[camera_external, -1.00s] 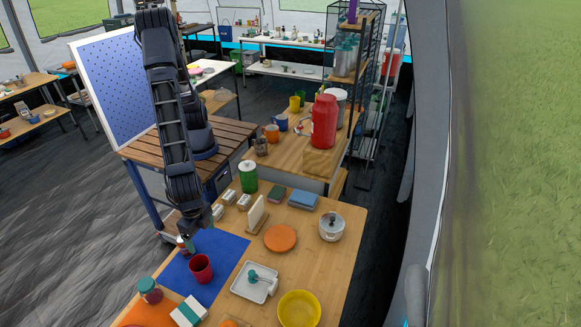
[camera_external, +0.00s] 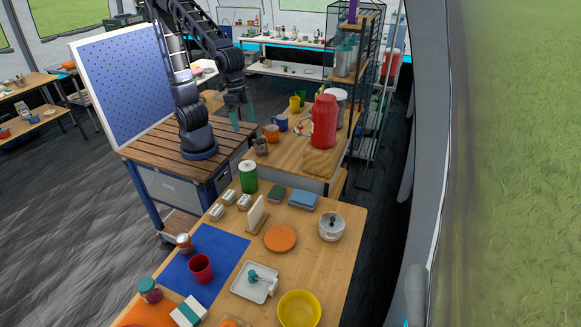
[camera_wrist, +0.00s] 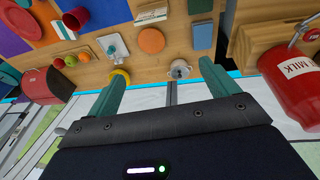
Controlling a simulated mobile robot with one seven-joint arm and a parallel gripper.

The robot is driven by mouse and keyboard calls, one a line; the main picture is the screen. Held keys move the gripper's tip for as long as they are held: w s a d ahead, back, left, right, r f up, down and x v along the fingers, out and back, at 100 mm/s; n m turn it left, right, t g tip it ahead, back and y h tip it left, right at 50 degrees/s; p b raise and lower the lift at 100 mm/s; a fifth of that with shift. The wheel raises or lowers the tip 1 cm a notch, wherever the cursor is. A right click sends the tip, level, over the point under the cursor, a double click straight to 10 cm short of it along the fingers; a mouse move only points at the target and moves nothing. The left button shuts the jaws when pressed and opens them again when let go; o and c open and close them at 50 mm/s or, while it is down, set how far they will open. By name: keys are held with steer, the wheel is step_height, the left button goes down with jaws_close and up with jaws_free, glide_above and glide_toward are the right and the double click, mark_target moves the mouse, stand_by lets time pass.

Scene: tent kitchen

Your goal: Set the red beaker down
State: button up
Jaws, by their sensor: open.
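The red beaker (camera_external: 201,268) stands upright on the blue mat (camera_external: 221,243) on the near wooden table. It also shows in the wrist view (camera_wrist: 76,19), at the upper left. My gripper (camera_external: 240,117) is raised well away from it, beside the slatted wooden stand at the back. Its two teal fingers (camera_wrist: 160,90) are spread wide in the wrist view, with nothing between them.
A large red milk can (camera_external: 324,122) stands on the farther table, right of my gripper.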

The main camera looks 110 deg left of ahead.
steer(key=s+a+r+t+y, duration=0.1)
steer(key=s+a+r+t, duration=0.1)
steer(key=s+a, duration=1.4)
steer(key=shift+s+a+r, duration=0.35)
steer(key=shift+s+r, duration=0.1)
steer(key=shift+r, duration=0.15)
